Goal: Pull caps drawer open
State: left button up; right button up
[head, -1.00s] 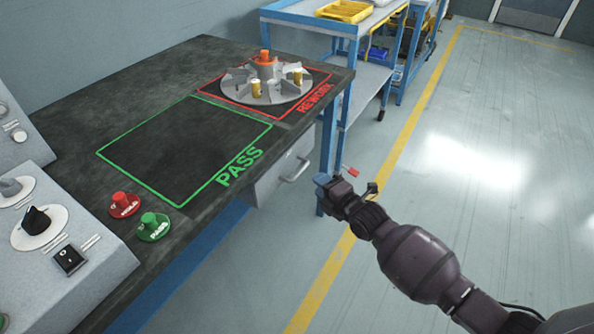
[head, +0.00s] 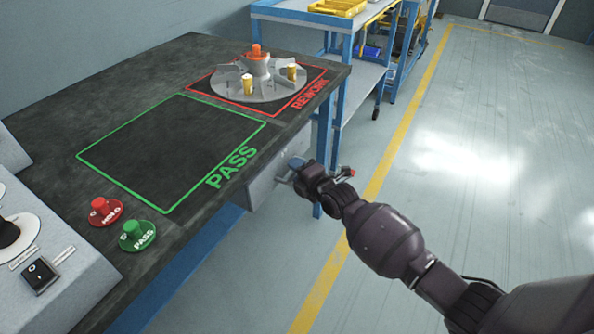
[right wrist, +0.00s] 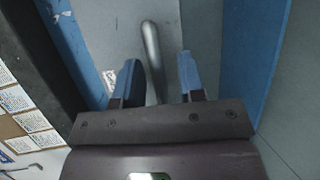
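The drawer (head: 262,188) is a grey box front under the bench's right edge, close beneath the top. Its grey bar handle (right wrist: 151,50) shows in the right wrist view, running down between my gripper's fingers. My right gripper (head: 297,170) is at the drawer front in the head view and covers part of the handle. In the right wrist view the right gripper (right wrist: 160,78) has its two blue-tipped fingers apart, one on each side of the handle. A gap shows on the right side of the handle; contact on the left is unclear. My left gripper is not in view.
The dark bench top (head: 130,100) carries a green PASS outline, red and green buttons (head: 137,235), and a round fixture (head: 260,83) in the red REWORK area. A blue bench leg (head: 326,140) stands beside the drawer. The floor to the right is clear.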

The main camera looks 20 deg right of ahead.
jog(key=c, duration=0.6)
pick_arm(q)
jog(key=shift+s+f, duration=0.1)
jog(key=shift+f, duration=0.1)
pick_arm(e)
grip_shut()
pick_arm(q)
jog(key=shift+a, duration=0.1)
